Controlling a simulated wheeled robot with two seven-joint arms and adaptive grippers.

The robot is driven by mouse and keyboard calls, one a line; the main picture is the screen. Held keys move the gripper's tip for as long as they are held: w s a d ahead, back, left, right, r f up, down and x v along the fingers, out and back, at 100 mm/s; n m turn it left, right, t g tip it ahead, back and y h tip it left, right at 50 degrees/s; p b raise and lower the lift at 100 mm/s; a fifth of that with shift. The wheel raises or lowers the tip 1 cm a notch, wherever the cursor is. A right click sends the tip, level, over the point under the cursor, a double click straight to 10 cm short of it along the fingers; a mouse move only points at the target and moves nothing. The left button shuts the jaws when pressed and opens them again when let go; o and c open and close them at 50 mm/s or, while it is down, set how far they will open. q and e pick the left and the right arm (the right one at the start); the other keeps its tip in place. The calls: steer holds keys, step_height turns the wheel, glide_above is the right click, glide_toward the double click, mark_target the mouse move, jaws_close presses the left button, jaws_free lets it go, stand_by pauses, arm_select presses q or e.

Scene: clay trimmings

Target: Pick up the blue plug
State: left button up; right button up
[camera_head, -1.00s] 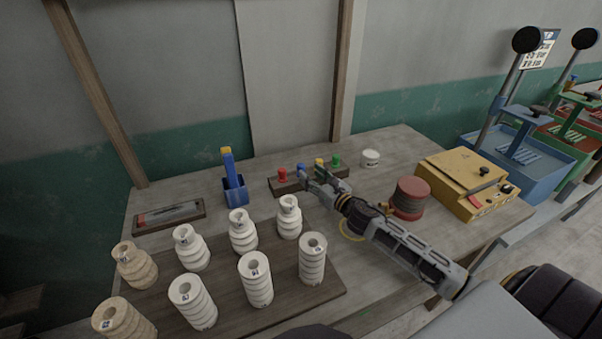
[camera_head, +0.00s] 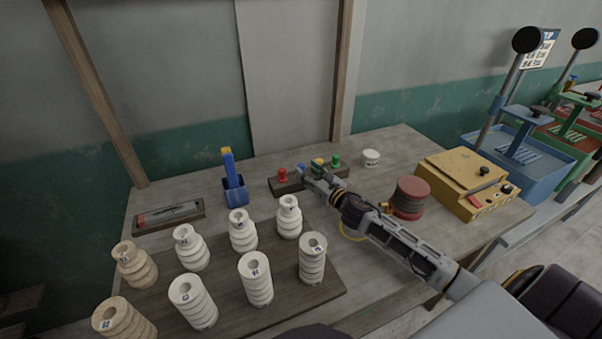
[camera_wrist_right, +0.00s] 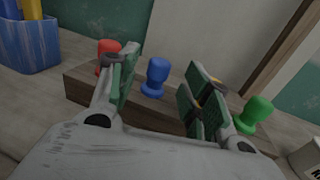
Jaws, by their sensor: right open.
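The blue plug (camera_wrist_right: 156,77) stands upright in a dark wooden rack (camera_wrist_right: 85,92) between the red plug (camera_wrist_right: 107,50) and a yellow plug mostly hidden behind a finger. In the head view the blue plug (camera_head: 301,168) is small and partly covered by my right gripper (camera_head: 312,175). In the right wrist view my right gripper (camera_wrist_right: 160,88) is open, with green-padded fingers on either side of the blue plug in the picture. The plug appears beyond the fingertips; I see no contact. My left gripper is not in view.
The green plug (camera_wrist_right: 257,115) stands at the rack's right end. A blue holder (camera_head: 235,191) is left of the rack, a red spool (camera_head: 411,198) and yellow machine (camera_head: 468,183) to the right. Several white ribbed pots (camera_head: 255,279) stand on a board in front.

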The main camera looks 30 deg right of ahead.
mark_target(303, 168)
steer(key=shift+w+a, duration=0.1)
steer(key=shift+w, duration=0.5)
steer(key=shift+w+a, duration=0.1)
steer(key=shift+w, duration=0.4)
steer(key=shift+w+a, duration=0.1)
steer(key=shift+w, duration=0.4)
steer(key=shift+w+a, duration=0.1)
steer(key=shift+w, duration=0.5)
steer(key=shift+c, duration=0.7)
steer(key=c, duration=0.9)
jaws_close()
steer(key=shift+r, duration=1.25)
step_height(303, 168, up, 5)
steer(key=shift+f+p, duration=0.15)
steer(key=shift+p, duration=0.35)
step_height(303, 168, up, 2)
steer(key=shift+r, duration=0.3)
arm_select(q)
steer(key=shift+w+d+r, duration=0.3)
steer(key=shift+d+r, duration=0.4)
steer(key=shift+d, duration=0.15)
arm_select(e)
steer(key=shift+r, duration=0.1)
